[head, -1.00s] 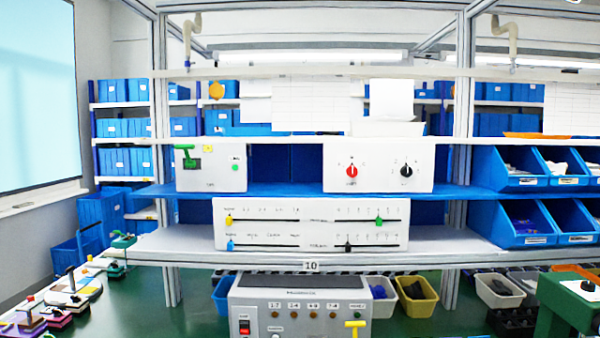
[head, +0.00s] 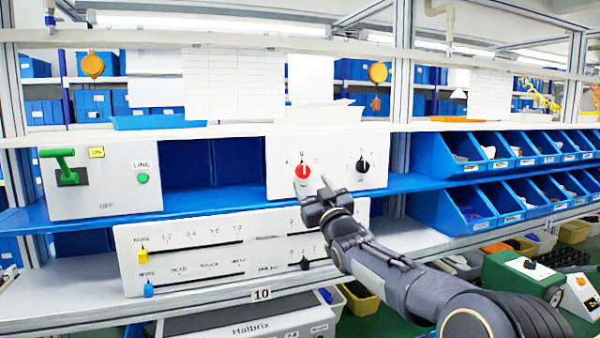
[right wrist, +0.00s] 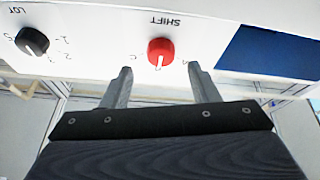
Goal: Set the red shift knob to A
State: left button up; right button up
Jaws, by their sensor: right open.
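The red shift knob (head: 302,171) is on a white panel (head: 280,182) on the blue shelf. In the right wrist view the knob (right wrist: 161,52) is round and red, with a white pointer line and the word SHIFT beside it. My right gripper (head: 312,186) is in front of the panel, just below the knob. In the right wrist view its two fingers (right wrist: 158,76) are spread apart, one to each side of the knob's line, with nothing between them. The fingertips look short of the knob. The pointer aims between letters; the exact setting is unclear. My left gripper is not in view.
A black knob (head: 362,165) sits to the right on the same panel. A slider panel (head: 215,262) stands on the shelf below, under my right arm. A white box with a green lever (head: 62,160) stands at left. Blue bins (head: 470,155) fill the right side.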

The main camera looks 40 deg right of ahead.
aim_at(305, 173)
jog(key=p+x, duration=0.1)
jog(key=x, duration=0.2)
jog(key=shift+a, duration=0.1)
jog(key=shift+w+d+r, duration=0.15)
jog(key=shift+w+d, duration=0.05)
jog(key=shift+w, duration=0.25)
jog(key=c, duration=1)
